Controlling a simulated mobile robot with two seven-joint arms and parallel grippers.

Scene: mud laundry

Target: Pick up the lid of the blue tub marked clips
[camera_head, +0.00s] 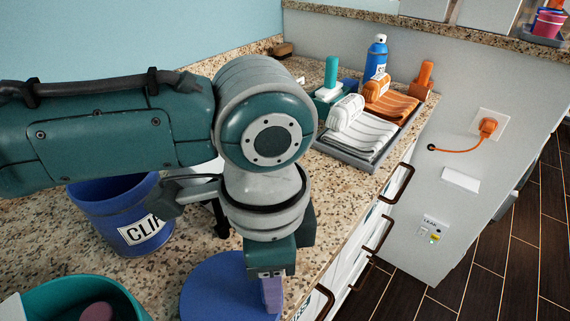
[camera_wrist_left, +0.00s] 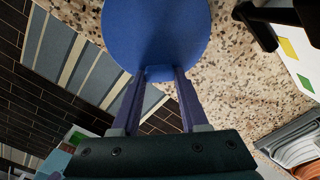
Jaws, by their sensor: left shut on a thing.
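The blue tub (camera_head: 118,212) stands on the counter at the left in the head view, its label partly hidden by my left arm and reading "CLI". Its round blue lid (camera_head: 215,289) is apart from it, nearer the counter's front edge. My left gripper (camera_head: 272,292) is shut on the lid at its edge. In the left wrist view the two fingers of the gripper (camera_wrist_left: 160,92) meet at the near edge of the lid (camera_wrist_left: 157,32). Whether the lid touches the counter is hard to tell. My right gripper is not in view.
A teal tub (camera_head: 75,292) with a pinkish thing inside stands at the lower left. Drawers with dark handles (camera_head: 378,234) line the counter front.

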